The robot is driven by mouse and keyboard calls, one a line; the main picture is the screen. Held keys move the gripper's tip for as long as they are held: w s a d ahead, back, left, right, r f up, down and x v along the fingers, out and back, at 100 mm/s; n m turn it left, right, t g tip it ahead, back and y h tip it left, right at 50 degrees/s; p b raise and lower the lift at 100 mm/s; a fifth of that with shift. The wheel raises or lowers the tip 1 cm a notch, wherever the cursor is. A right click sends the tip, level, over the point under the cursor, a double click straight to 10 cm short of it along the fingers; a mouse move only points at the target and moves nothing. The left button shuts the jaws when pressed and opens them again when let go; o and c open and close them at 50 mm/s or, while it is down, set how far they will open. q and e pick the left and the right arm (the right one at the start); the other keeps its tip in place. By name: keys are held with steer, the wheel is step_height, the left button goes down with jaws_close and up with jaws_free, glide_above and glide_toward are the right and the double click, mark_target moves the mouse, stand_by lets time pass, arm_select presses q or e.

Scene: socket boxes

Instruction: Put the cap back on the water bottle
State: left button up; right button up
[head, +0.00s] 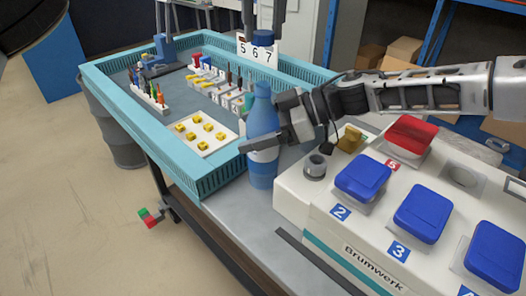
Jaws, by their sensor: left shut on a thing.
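A blue water bottle (262,118) stands upright on the grey bench between the turquoise tray and the white machine. My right gripper (262,146) reaches in from the right, with one finger across the front of the bottle. It looks shut on the bottle; its other finger is hidden. My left gripper (265,22) comes down at the top of the picture. It is shut on the dark blue cap (263,38), which is above the bottle and apart from it. The bottle's neck is bare.
The turquoise tray (185,178) on the left holds racks, tools and yellow pieces. The white machine (345,228) with blue and red lids fills the right. Number cards (257,55) stand behind the cap. Small red and green blocks (149,218) lie on the floor.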

steer(key=c, duration=1.2)
arm_select(q)
steer(key=shift+w+f, duration=0.2)
steer(key=shift+f, duration=2.3)
steer(key=shift+f, duration=0.9)
steer(key=shift+f, duration=0.5)
